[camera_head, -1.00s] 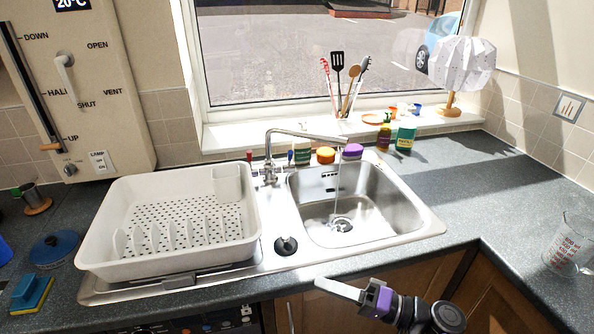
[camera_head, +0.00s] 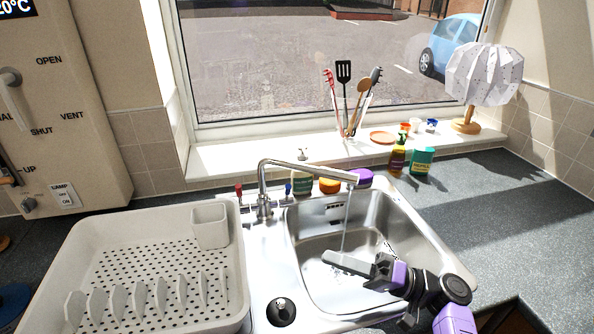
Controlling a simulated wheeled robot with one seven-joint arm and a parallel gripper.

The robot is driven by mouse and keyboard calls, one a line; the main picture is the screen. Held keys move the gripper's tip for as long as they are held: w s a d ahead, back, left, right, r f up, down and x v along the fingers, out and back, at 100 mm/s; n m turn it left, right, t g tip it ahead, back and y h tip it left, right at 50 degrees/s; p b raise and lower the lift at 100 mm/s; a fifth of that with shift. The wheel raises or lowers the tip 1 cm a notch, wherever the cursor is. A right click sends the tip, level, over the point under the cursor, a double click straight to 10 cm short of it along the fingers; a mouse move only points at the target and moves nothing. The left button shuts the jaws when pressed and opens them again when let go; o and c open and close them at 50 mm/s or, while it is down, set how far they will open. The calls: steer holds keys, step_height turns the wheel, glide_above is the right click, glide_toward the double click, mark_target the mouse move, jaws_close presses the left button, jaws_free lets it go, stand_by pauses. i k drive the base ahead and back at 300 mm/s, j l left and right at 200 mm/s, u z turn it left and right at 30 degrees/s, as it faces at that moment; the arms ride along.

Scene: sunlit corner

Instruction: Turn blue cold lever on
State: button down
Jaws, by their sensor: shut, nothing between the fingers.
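The steel faucet (camera_head: 264,185) stands behind the sink between the basin and the dish rack, its spout reaching right over the basin. A blue-topped lever (camera_head: 288,190) stands upright on the faucet's right side. A red-topped lever (camera_head: 239,195) stands on its left side. A thin stream of water (camera_head: 346,225) falls from the spout into the basin. My gripper (camera_head: 330,258) is shut and empty, over the front part of the sink basin (camera_head: 318,222). It points left and is well apart from the blue lever, in front and to the right of it.
A white dish rack (camera_head: 140,245) fills the left drainboard. A black plug (camera_head: 281,312) sits at its right. An orange-lidded jar (camera_head: 329,186), a purple sponge (camera_head: 362,177) and bottles (camera_head: 397,160) line the back of the sink. Utensils (camera_head: 345,95) stand on the sill.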

mark_target(287, 199)
steer(key=i, duration=0.9)
